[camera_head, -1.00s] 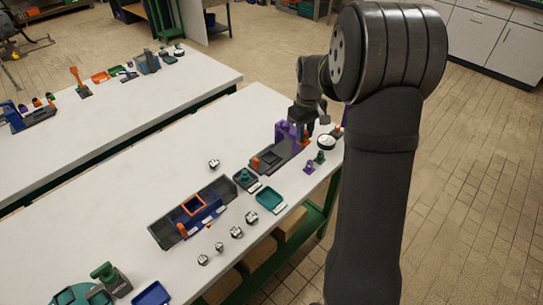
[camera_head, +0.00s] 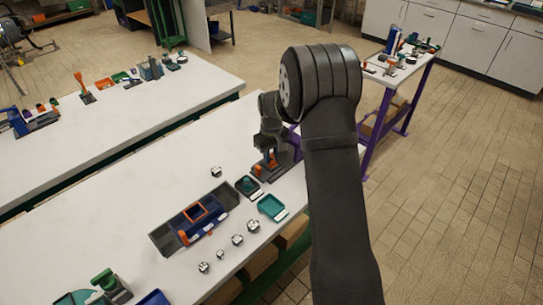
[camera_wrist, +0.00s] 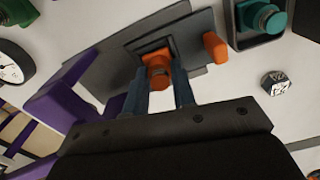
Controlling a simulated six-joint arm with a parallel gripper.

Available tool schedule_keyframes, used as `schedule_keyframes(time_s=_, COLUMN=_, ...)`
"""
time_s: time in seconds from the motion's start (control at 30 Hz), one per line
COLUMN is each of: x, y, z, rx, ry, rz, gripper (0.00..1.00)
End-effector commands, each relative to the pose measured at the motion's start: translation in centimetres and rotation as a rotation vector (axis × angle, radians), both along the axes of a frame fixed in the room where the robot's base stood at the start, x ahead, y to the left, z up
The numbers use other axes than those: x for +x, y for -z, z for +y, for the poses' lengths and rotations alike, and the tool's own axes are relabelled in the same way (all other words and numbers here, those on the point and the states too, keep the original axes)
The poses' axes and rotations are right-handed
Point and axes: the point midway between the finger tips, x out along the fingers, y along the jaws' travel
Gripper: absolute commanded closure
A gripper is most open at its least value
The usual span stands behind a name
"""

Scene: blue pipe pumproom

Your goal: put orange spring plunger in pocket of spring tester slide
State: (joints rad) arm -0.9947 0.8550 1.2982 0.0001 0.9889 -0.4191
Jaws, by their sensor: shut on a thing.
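My gripper (camera_wrist: 162,88) is shut on the orange spring plunger (camera_wrist: 158,70), with one finger on each side of it. In the head view the plunger (camera_head: 272,159) shows below my gripper (camera_head: 271,152). The dark grey spring tester slide (camera_wrist: 193,38) lies beneath, with an orange knob (camera_wrist: 215,47) beside the pocket. The dark square pocket (camera_wrist: 149,45) is right at the plunger in the wrist view, partly hidden by it. I cannot tell whether the plunger's lower end is inside the pocket or above it. The tester's purple frame (camera_wrist: 75,90) stands at left.
A dark tray with a teal part (camera_wrist: 262,18) and a small metal nut-like piece (camera_wrist: 275,83) lie right of the tester in the wrist view. A round white dial (camera_wrist: 12,65) is at left. In the head view a teal tray (camera_head: 271,207) and blue fixture (camera_head: 195,215) stand nearby.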

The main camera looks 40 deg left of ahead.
Motion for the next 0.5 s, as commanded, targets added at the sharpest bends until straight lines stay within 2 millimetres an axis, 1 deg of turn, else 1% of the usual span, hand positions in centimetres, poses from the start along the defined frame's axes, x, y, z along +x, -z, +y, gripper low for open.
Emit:
schedule_keyframes(time_s=0.37, x=0.03, y=0.52, z=0.0, rx=0.001, ry=0.0, rz=-0.001, gripper=1.0)
schedule_keyframes(time_s=0.4, x=0.03, y=0.55, z=0.0, rx=0.002, ry=0.0, rz=-0.001, gripper=0.72)
schedule_keyframes(time_s=0.5, x=0.03, y=0.52, z=0.0, rx=0.002, ry=0.0, rz=-0.001, gripper=0.55)
